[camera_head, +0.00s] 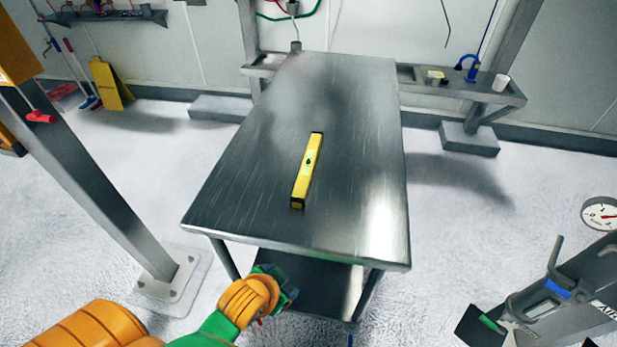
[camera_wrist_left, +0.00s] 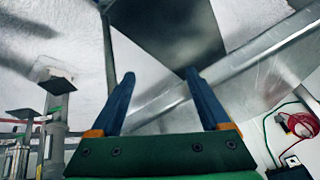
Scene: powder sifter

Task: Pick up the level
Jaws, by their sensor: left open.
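The level (camera_head: 307,170) is a long yellow bar with dark ends and a small green vial. It lies flat near the middle of a metal table (camera_head: 365,120), its length running roughly away from me. My left gripper (camera_head: 287,287) is below and in front of the table's near edge, well apart from the level. In the left wrist view my left gripper (camera_wrist_left: 160,73) has its two blue fingers spread, with nothing between them. The level does not show in that view. My right gripper is not in view.
The tabletop around the level is clear. A lower shelf (camera_head: 310,285) sits under the table. A grey post (camera_head: 100,190) stands at the left. A wall shelf (camera_head: 470,90) holds a blue object and a white cup. A machine with a gauge (camera_head: 601,214) is at the right.

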